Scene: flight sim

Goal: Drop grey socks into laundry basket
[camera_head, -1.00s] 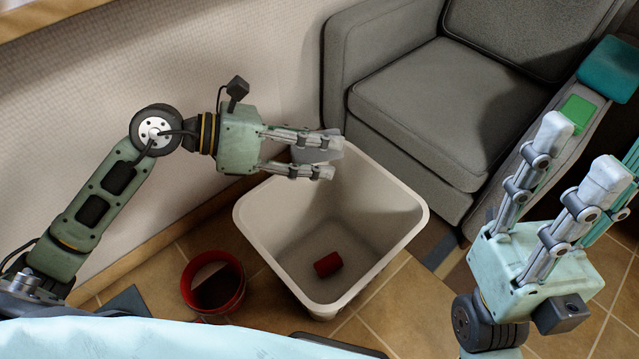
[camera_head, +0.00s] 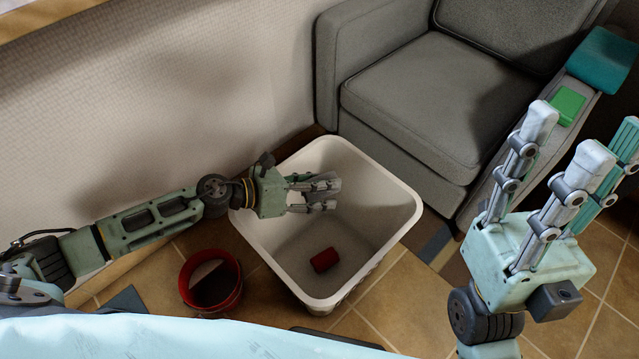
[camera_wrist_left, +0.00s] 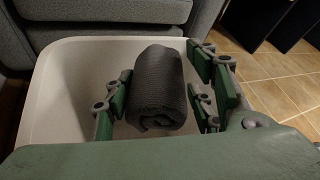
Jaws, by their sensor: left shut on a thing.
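My left gripper (camera_head: 318,193) is over the white laundry basket (camera_head: 402,208), its fingers inside the rim's outline. It is shut on the rolled grey socks (camera_wrist_left: 160,85), which sit between its fingers in the left wrist view. In the head view the socks (camera_head: 330,183) are mostly hidden by the fingers. The basket (camera_wrist_left: 62,85) also shows around and below the socks in the left wrist view. A small red roll (camera_head: 325,260) lies on the basket floor. My right gripper (camera_head: 565,140) is raised at the right, its fingers spread and empty.
A red round bin (camera_head: 212,282) stands on the tiled floor left of the basket. A grey armchair (camera_head: 430,95) is behind, with a green block (camera_head: 567,105) and a teal item (camera_head: 600,58) to its right. The wall is at the left.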

